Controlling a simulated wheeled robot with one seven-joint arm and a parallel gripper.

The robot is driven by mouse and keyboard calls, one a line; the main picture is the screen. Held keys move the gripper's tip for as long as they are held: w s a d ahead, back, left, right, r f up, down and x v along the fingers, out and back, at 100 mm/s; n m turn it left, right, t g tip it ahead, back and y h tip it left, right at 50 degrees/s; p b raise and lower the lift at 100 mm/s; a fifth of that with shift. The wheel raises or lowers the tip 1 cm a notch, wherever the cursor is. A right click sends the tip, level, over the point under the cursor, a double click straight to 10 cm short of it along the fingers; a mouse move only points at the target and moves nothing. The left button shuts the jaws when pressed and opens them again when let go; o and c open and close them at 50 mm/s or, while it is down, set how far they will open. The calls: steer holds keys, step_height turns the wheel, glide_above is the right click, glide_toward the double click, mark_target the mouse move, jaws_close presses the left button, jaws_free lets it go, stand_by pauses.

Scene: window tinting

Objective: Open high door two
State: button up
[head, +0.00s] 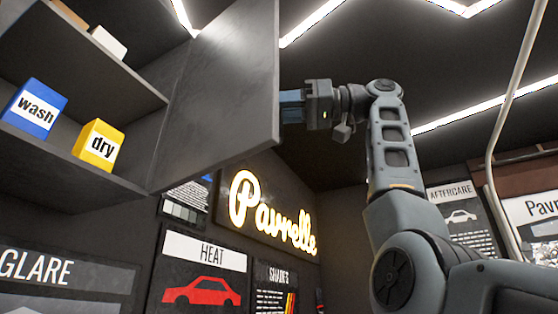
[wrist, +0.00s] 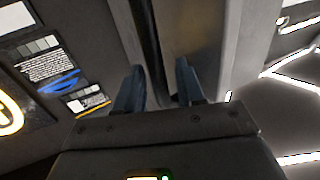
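The high door (head: 215,95) is a dark grey panel in the head view, swung open at the right end of an open-fronted wall cabinet (head: 75,187). I see no number on it, so I cannot confirm that it is door two. My gripper (head: 291,106) is at the door's right edge, with its blue-grey fingers pointing left. In the wrist view the fingers (wrist: 158,85) stand apart with a gap between them. A dark strip and a brownish panel show beyond them. I cannot tell whether a finger touches the door.
A blue "wash" box (head: 34,108) and a yellow "dry" box (head: 99,146) stand on a cabinet shelf. A lit "Pavrelle" sign (head: 272,213) and posters are on the wall below. A pale hanging cable (head: 493,150) is at the right.

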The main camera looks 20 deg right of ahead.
steer(key=b+v, duration=0.1)
steer(key=v, duration=0.6)
steer(key=shift+s+d+b, duration=0.2)
steer(key=shift+d+b, duration=0.1)
steer(key=shift+b, duration=0.1)
